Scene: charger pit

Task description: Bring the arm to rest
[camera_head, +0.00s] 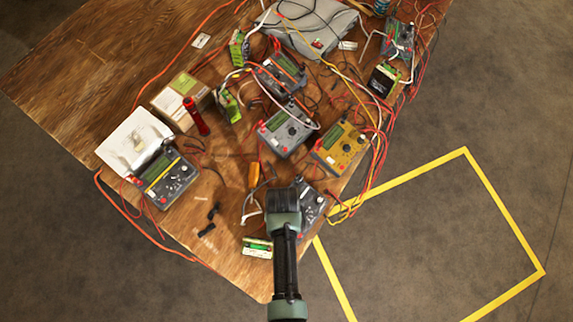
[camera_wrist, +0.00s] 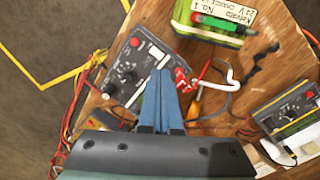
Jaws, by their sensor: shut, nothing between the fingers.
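My arm (camera_head: 285,250) reaches in from the bottom of the head view, over the table's near corner. My gripper (camera_wrist: 158,80) shows in the wrist view as two blue-grey fingers lying together, shut and empty. In the head view my wrist hides the fingers. Below them is a dark charger (camera_wrist: 128,68) with knobs and red plugs; part of it shows in the head view (camera_head: 311,203) beside my wrist. I cannot tell how far above it the fingertips are.
The wooden table (camera_head: 100,50) is crowded with several chargers, cables and boxes. A green labelled battery pack (camera_wrist: 208,22) lies near my gripper, also in the head view (camera_head: 257,247). A yellow charger (camera_head: 340,147) stands close by. The yellow-taped floor square (camera_head: 440,240) is empty.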

